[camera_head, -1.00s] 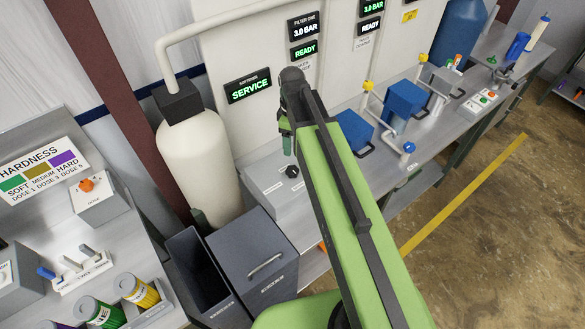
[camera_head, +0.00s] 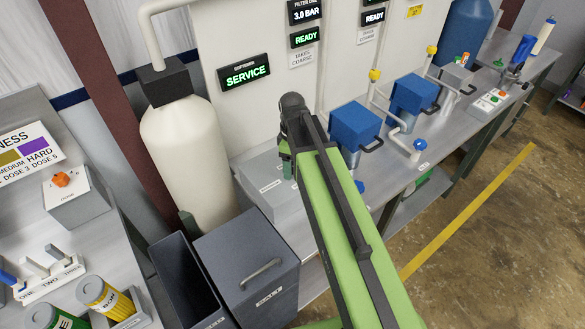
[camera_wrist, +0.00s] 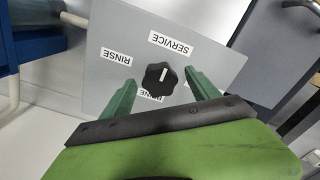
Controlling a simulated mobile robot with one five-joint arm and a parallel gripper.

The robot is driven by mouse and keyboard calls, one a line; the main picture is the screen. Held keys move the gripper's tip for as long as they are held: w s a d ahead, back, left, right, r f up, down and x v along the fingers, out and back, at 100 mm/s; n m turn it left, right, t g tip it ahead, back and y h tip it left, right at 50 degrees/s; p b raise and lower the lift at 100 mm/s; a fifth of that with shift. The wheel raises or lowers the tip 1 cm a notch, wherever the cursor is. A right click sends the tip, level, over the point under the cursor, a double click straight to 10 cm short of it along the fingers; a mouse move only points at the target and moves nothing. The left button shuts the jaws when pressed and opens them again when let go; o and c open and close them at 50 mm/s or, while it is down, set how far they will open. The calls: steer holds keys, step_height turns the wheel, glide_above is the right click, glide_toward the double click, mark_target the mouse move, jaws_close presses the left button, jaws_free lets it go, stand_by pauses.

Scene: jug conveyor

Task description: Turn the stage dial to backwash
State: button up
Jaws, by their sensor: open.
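The stage dial is a black ridged knob (camera_wrist: 160,78) on a grey box (camera_wrist: 115,45), seen in the wrist view. Its white mark points toward the SERVICE label (camera_wrist: 170,43). The RINSE label (camera_wrist: 117,57) is at the left; two more labels are partly hidden behind my green fingers and the knob. My gripper (camera_wrist: 160,81) is open, its fingertips on either side of the knob; I cannot tell whether they touch it. In the head view my gripper (camera_head: 287,165) is over the box, and my arm hides the dial. The softener display (camera_head: 246,74) reads SERVICE.
A cream tank (camera_head: 190,150) stands left of the box. A dark bin with a handle (camera_head: 245,265) stands in front. Blue-topped units (camera_head: 354,126) and pipes are on the bench at the right. A hardness bench (camera_head: 75,250) is at the left.

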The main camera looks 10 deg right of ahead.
steer(key=c, duration=1.4)
steer(key=shift+o, duration=0.2)
steer(key=shift+m, duration=0.3)
steer(key=m, duration=0.3)
steer(key=shift+m, duration=0.4)
steer(key=m, duration=0.4)
steer(key=shift+m, duration=0.3)
steer(key=m, duration=0.8)
steer(key=shift+a, duration=0.1)
steer(key=shift+m, duration=0.5)
